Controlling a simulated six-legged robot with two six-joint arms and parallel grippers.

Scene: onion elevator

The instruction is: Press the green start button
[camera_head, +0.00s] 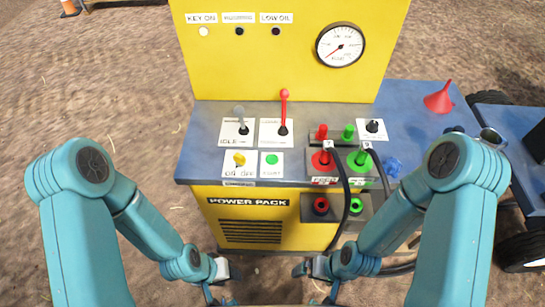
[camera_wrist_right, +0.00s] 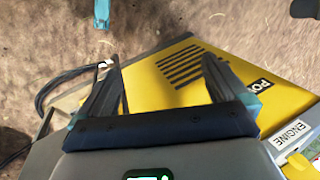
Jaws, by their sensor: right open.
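The green start button (camera_head: 271,160) sits on a small white plate on the blue-grey top of the yellow power pack (camera_head: 280,225), right of a yellow knob (camera_head: 239,159). My left gripper (camera_head: 221,282) is low in front of the power pack, below the button and to its left, with its fingers apart and empty. My right gripper (camera_head: 316,281) is at a similar height, below the button and to its right, open and empty. In the right wrist view its spread fingers (camera_wrist_right: 161,62) are over the ground and the pack's front. Neither gripper touches the panel.
Behind the button stand a grey-topped lever (camera_head: 240,118) and a red lever (camera_head: 284,105). To the right are red and green couplings (camera_head: 340,160) with black hoses (camera_head: 343,200) hanging in front. A red funnel (camera_head: 438,100) stands farther right. Space above the button is clear.

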